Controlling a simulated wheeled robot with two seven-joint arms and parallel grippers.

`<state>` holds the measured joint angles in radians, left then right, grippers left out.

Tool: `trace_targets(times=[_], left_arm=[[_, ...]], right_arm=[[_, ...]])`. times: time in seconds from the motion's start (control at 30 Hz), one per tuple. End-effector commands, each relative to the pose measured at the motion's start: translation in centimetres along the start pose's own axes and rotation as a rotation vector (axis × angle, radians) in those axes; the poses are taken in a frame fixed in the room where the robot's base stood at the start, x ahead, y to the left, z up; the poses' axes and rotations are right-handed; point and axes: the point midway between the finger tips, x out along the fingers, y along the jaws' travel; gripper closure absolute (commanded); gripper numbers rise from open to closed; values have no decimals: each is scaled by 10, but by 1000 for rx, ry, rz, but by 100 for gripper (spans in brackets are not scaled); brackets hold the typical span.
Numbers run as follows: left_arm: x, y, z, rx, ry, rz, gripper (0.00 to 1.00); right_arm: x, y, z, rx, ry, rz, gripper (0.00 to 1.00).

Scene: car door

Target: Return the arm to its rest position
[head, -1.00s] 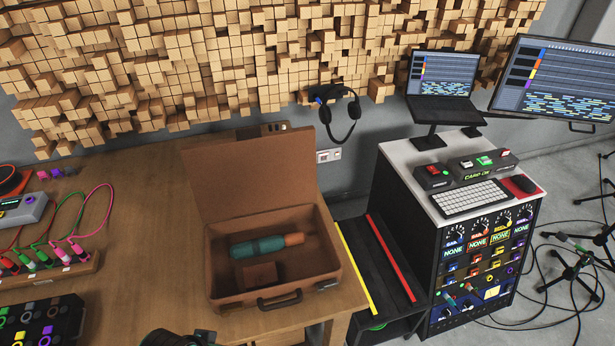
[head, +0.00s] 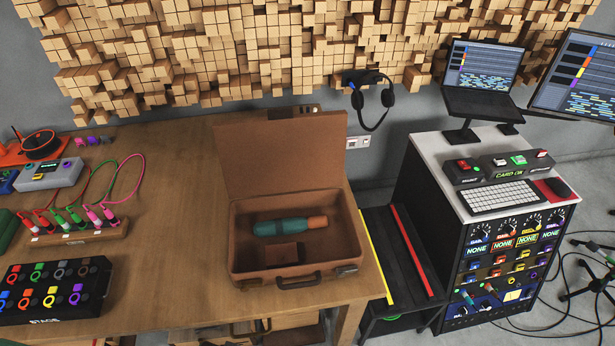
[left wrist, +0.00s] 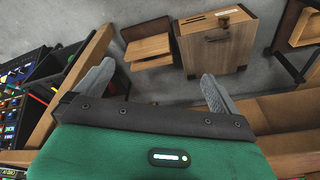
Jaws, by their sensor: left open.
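My left gripper (left wrist: 158,88) shows in the left wrist view with its two grey fingers spread wide apart and nothing between them. Behind the fingers is bare grey floor with wooden furniture. No gripper shows in the head view now. The open brown case (head: 350,240) stands on the wooden table in the head view, its lid raised. A teal bottle-shaped item (head: 282,228) with an orange end lies inside it, clear of any gripper. My right gripper is in neither view.
The wooden table (head: 170,235) holds a black stage box (head: 52,291) and a cable strip (head: 78,231) at left. A black rack with a white top (head: 440,165) stands at right, beside low rails (head: 412,252). A wooden cabinet (left wrist: 217,45) shows in the left wrist view.

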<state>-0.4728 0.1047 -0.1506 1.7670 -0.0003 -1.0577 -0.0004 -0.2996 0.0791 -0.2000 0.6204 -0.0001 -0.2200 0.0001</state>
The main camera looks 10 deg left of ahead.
Motion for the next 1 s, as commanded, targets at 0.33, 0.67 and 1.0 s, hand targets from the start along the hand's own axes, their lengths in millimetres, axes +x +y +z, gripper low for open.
trace_targets(times=[0.33, 0.67, 1.0], left_arm=[[131, 6, 100, 12, -66, 8, 0], [196, 8, 218, 25, -118, 12, 0], [207, 8, 268, 31, -135, 13, 0]], right_arm=[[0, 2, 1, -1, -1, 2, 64], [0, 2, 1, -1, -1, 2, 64], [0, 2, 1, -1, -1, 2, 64]])
